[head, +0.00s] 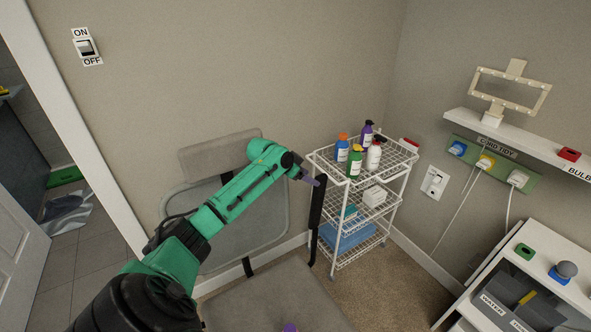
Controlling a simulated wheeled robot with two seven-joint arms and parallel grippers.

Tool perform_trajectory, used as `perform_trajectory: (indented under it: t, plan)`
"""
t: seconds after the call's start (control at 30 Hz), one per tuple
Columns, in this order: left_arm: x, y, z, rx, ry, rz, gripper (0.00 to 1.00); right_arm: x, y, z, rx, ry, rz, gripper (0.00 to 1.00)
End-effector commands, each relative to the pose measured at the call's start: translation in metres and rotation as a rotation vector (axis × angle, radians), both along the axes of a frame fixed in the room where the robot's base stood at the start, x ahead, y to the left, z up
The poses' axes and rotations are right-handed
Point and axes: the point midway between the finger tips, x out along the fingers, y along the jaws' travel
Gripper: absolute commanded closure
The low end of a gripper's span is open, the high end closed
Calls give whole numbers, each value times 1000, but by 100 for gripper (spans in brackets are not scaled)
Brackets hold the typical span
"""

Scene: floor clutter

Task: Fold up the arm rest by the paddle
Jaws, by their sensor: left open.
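A chair stands against the wall with a grey seat (270,300), a mesh back (262,215) and a headrest panel (215,154). A black arm rest (317,207) stands close to upright at the right side of the chair, in front of the cart. A small purple paddle (310,180) shows at its upper end. My left gripper (304,174) reaches in from the left and is open right at the paddle. I cannot tell whether it touches the paddle. My right gripper is not in view.
A white wire cart (345,180) with several bottles stands close behind the arm rest. A purple knob (290,327) shows at the seat's near edge. A white cabinet (540,275) is at the lower right. Carpet (400,285) is clear between the cart and cabinet.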

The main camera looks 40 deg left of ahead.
Motion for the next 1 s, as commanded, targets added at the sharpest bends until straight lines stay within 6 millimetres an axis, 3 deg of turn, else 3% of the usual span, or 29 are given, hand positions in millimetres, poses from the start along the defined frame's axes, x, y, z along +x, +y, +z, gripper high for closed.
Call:
perform_trajectory:
  t: [0.2, 0.37, 1.0]
  plan:
    - [-34, 8, 32, 8, 2, -4, 36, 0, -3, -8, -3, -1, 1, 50]
    - [-49, 12, 47, 2, 4, 0, 36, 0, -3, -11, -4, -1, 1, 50]
    - [-51, 12, 56, 1, 1, -1, 36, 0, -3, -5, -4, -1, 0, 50]
